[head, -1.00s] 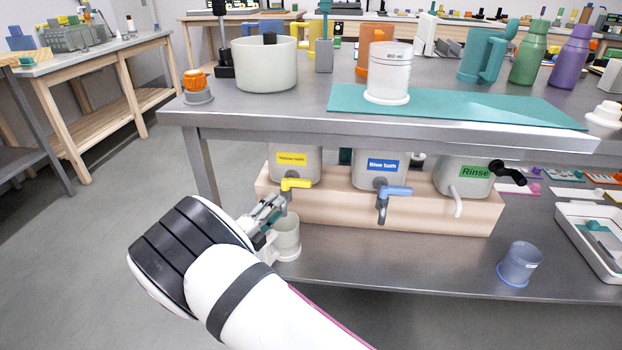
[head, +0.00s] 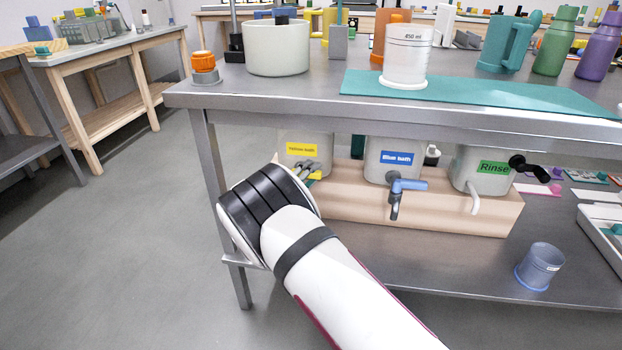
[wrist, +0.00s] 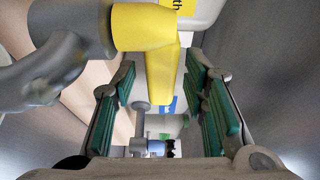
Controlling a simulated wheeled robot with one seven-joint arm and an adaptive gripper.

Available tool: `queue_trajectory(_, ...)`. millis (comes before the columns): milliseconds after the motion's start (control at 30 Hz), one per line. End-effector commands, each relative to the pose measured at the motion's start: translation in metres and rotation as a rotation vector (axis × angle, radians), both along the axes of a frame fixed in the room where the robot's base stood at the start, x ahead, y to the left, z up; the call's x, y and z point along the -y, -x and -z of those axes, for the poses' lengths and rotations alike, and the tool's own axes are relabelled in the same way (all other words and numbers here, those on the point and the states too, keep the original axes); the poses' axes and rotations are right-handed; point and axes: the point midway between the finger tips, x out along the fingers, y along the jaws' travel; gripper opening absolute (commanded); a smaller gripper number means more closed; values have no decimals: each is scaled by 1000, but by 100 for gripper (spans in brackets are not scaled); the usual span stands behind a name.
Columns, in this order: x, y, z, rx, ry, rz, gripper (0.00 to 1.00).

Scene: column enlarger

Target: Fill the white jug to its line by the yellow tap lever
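The yellow tap lever (wrist: 160,60) is in the wrist view, between my gripper's two green-padded fingers (wrist: 162,78), with gaps on both sides. My gripper is open around it. In the head view my gripper (head: 311,171) is at the yellow bath tank (head: 303,143), and the lever shows only as a small yellow bit. The grey tap body (wrist: 75,62) is at the wrist view's upper left. A white measuring jug (head: 407,62) marked 450 ml stands on the teal mat on the upper top. The pale jug seen earlier under the yellow tap is hidden behind my arm.
To the right are the blue bath tank (head: 393,158) with its blue tap lever (head: 408,185) and the Rinse tank (head: 484,168) with a black lever (head: 530,168). A bluish beaker (head: 540,266) stands on the lower shelf. The bench edge (head: 400,117) hangs above my gripper.

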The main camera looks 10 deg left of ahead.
Motion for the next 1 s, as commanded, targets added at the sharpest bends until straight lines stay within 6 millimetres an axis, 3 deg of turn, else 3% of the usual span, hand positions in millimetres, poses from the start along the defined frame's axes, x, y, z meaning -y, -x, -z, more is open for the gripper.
queue_trajectory(367,3,-6,0,1,0,-1,40)
queue_trajectory(400,3,-6,0,1,0,-1,38)
queue_trajectory(567,3,-6,0,0,0,-1,1)
queue_trajectory(600,3,-6,0,0,0,0,0)
queue_trajectory(1000,3,-10,-3,0,7,-90,0)
